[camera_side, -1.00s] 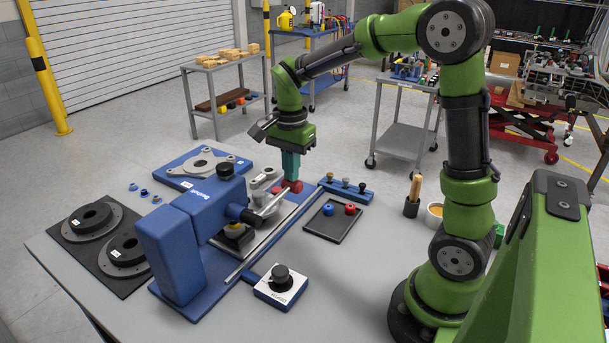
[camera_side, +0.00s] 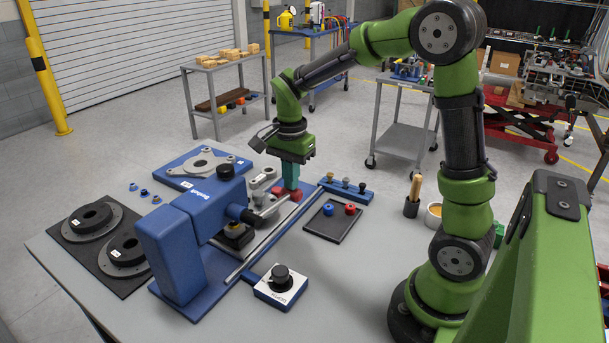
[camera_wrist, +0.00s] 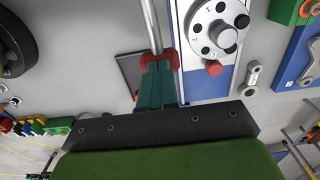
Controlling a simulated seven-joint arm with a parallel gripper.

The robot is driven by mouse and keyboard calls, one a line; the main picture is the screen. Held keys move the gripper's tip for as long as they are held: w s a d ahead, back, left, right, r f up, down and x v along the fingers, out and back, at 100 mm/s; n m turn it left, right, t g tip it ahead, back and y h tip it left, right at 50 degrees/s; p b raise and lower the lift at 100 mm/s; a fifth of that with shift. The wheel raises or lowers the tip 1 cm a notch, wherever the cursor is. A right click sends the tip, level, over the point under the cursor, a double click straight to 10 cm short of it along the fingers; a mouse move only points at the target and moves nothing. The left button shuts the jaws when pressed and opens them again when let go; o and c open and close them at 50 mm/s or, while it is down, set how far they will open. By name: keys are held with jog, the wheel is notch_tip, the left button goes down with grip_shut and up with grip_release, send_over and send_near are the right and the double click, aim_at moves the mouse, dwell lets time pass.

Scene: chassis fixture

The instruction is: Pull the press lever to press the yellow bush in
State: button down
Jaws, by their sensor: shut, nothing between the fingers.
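The blue press (camera_side: 200,215) stands on its blue base on the table. Its metal lever (camera_side: 270,207) runs out toward a red knob (camera_side: 296,194). My gripper (camera_side: 291,187) has its green fingers shut and empty, pointing down at the knob. In the wrist view the fingertips (camera_wrist: 160,72) lie against or just over the red knob (camera_wrist: 158,58) at the end of the lever rod (camera_wrist: 151,25). I cannot tell if they touch.
A dark tray (camera_side: 333,225) with a blue and a red part lies to the right, near a blue rack (camera_side: 347,189) of pegs. A knob box (camera_side: 281,287) sits in front. Open table lies at front right.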

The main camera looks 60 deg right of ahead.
aim_at(288, 193)
jog(key=shift+f, duration=0.3)
jog(key=shift+a+f, duration=0.1)
jog(key=shift+f, duration=0.5)
jog(key=shift+f, duration=0.15)
jog(key=shift+a+f, duration=0.3)
jog(key=shift+f, duration=0.2)
jog(key=shift+a+f, duration=0.1)
dwell(0.4)
jog(key=shift+a+f, duration=0.25)
jog(key=shift+f, duration=0.25)
jog(key=shift+s, duration=0.1)
